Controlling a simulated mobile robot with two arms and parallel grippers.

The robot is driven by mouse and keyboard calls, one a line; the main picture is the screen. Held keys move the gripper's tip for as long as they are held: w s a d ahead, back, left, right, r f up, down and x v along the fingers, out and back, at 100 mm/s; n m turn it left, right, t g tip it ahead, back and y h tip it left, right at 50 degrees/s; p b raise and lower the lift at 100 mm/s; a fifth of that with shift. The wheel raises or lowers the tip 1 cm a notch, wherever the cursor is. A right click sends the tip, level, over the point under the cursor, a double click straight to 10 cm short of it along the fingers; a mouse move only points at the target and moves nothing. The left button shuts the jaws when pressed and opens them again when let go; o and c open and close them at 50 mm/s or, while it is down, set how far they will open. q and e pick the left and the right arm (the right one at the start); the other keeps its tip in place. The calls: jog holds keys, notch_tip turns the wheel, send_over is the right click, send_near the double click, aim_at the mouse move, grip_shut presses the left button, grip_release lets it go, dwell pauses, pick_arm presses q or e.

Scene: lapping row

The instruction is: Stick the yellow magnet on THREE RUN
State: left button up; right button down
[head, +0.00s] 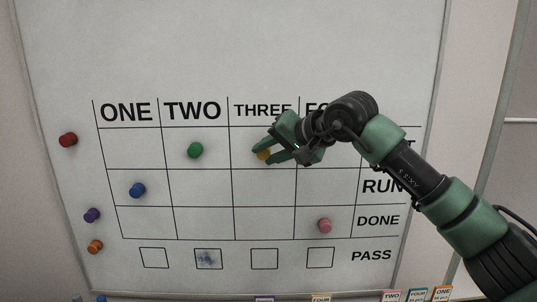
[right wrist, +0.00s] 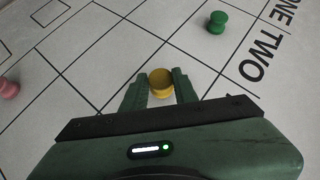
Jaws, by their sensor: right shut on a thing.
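The yellow magnet (head: 262,154) is between the fingertips of my right gripper (head: 268,151), in front of the THREE column in the top row, above the RUN row. In the right wrist view the yellow magnet (right wrist: 160,79) sits between both green fingers (right wrist: 159,91), which are shut on it. I cannot tell whether it touches the board. The THREE RUN cell (head: 263,188) is bare, just below the gripper. The RUN label (head: 381,186) is partly covered by my right arm. My left gripper is not in view.
The whiteboard (head: 230,60) holds a green magnet (head: 195,150) under TWO, a blue one (head: 138,190) in ONE RUN and a pink one (head: 324,225) in FOUR DONE. Red (head: 68,139), purple (head: 92,215) and orange (head: 95,246) magnets sit left of the grid.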

jog(key=shift+s+f, duration=0.1)
jog(key=shift+s, duration=0.15)
jog(key=shift+s+b, duration=0.35)
jog(key=shift+b, duration=0.1)
jog(key=shift+s, duration=0.1)
jog(key=s+b, duration=0.4)
jog(key=s, duration=0.2)
dwell(0.5)
dwell(1.3)
